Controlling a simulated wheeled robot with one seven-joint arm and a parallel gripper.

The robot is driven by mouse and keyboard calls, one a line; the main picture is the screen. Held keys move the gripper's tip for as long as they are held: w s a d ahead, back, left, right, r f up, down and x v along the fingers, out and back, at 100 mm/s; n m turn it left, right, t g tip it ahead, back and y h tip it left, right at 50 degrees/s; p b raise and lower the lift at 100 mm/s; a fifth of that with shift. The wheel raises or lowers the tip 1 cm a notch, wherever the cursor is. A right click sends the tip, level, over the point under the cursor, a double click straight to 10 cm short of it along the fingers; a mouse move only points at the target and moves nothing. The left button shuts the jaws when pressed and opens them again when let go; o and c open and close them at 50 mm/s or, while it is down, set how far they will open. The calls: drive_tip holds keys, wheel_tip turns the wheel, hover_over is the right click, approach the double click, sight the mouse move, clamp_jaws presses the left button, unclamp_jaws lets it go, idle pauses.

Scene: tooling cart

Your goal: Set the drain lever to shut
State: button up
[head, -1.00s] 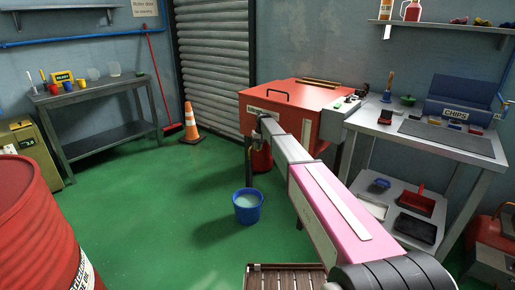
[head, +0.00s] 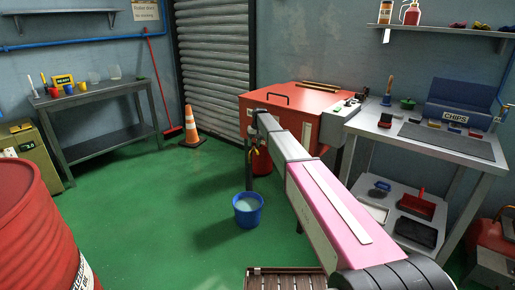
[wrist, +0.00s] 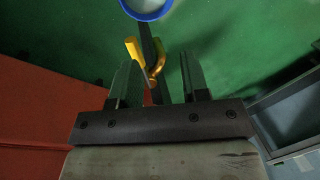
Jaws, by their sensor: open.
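The drain lever (wrist: 134,50) is a yellow handle beside a brass-coloured valve (wrist: 157,66) in the wrist view. My gripper (wrist: 160,60) is open, and its two dark fingers stand to either side of the lever and valve in that view. I cannot tell whether a finger touches the lever. In the head view, my gripper (head: 250,150) is at the near left side of the red machine (head: 285,100), and a small bit of yellow shows by it. The rest of the valve is hidden there by my arm.
A blue bucket (head: 247,209) of pale liquid stands on the green floor below; its rim (wrist: 148,14) shows in the wrist view. A grey bench (head: 375,130) stands to the right, a red barrel (head: 30,225) at left front. An orange cone (head: 192,128) stands behind.

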drive_tip(key=s+a+r, duration=0.5)
drive_tip(key=s+a, duration=0.1)
drive_tip(key=shift+a+r, duration=0.15)
